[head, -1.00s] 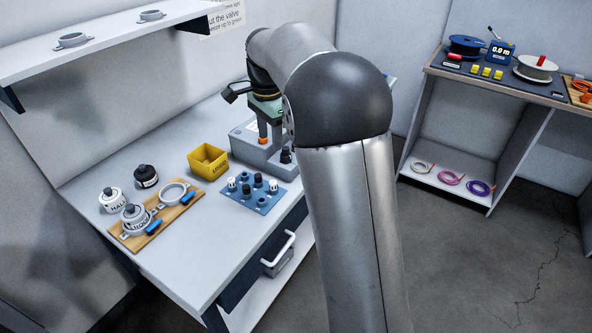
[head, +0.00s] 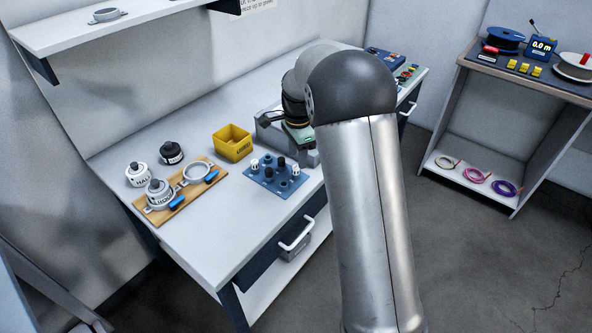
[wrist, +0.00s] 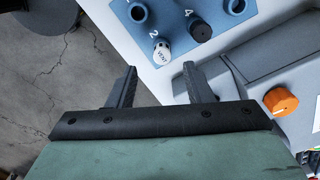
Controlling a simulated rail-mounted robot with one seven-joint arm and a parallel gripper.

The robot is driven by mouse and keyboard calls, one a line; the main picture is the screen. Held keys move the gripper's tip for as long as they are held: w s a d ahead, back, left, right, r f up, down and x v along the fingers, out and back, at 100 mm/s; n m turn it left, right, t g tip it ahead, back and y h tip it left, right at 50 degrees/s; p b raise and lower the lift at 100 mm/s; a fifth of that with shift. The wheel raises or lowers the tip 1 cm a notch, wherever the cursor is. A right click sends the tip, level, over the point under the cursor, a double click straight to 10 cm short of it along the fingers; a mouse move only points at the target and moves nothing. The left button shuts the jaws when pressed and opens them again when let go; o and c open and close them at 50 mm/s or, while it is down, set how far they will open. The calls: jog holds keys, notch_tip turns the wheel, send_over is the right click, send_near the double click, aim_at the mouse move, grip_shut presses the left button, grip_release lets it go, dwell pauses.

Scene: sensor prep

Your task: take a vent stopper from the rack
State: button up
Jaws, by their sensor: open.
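The blue rack (head: 273,186) lies on the bench in the head view, holding several white and dark stoppers. In the wrist view the rack (wrist: 181,12) is at the top. A white stopper marked VENT (wrist: 162,54) stands at its edge beside the number 2. A black stopper (wrist: 225,29) is to its right. My gripper (wrist: 160,72) is open, with nothing between its fingers. The VENT stopper appears just beyond the fingertips, in line with the gap; the distance is unclear. In the head view my arm hides most of the gripper.
A yellow bin (head: 232,143) stands behind the rack. A wooden board (head: 172,212) with valve parts is to the left. A grey fixture with an orange knob (wrist: 280,101) is close to the right finger. The bench front is clear.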

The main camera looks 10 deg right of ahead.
aim_at(296, 167)
notch_tip(296, 167, down, 4)
jog(key=shift+w+a+f, duration=0.15)
jog(key=shift+f, duration=0.1)
jog(key=shift+c, duration=0.4)
grip_shut()
jog(key=shift+r, duration=0.15)
